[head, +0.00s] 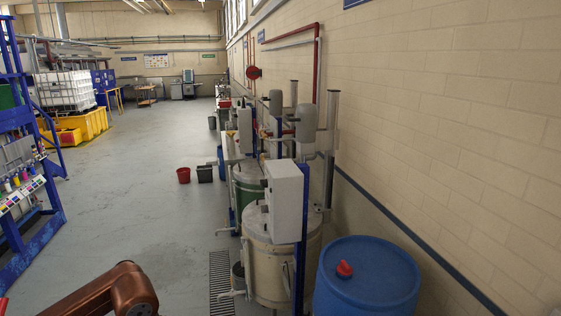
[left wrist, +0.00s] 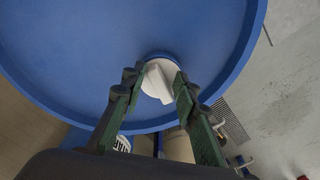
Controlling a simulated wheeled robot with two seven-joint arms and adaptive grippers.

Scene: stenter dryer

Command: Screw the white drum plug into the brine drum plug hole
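In the left wrist view, the white drum plug (left wrist: 160,80) sits between the two dark green fingers of my left gripper (left wrist: 159,79), which close in on both its sides and seem to touch it. The plug has a raised bar across its face. It is over the blue top of a drum (left wrist: 80,50), close to the rim. The plug hole is hidden, and I cannot tell how deep the plug sits. My left gripper is out of the head view; my right gripper shows in neither view.
A blue drum (head: 385,265) with a red plug (head: 344,268) stands at the lower right by the wall. A cream vat (head: 270,265) and a grey control box (head: 284,198) stand left of it. A floor grating (head: 221,283) lies beside the vat. The floor (head: 140,190) at left is clear.

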